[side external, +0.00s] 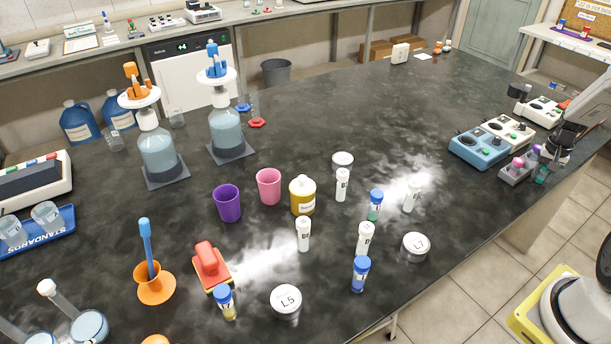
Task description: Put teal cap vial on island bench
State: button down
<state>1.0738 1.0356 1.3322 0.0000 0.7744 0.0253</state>
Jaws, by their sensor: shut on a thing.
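My gripper (556,152) is at the right edge of the view, low over the bench's right side, with its fingers closed. A small teal-coloured vial (541,174) shows just beneath the fingers, right beside a grey rack (513,173). It looks held by them, but its cap is mostly hidden, and I cannot tell whether it touches the rack or the bench. The rack holds vials with pink and purple caps (518,161). The island bench (400,115) is the large dark marbled worktop.
Blue and white instruments (480,144) stand left of the rack. Several capped vials, including a blue-capped one (361,273), and round lidded jars (415,246) crowd the front middle. Purple (227,203) and pink cups stand farther left. The bench's back middle is clear.

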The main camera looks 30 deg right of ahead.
jog(key=shift+f, duration=0.15)
jog(key=c, duration=0.6)
grip_release()
notch_tip(320, 180, up, 12)
jog(key=shift+r, duration=0.2)
jog(key=shift+w+a, duration=0.1)
dwell(0.4)
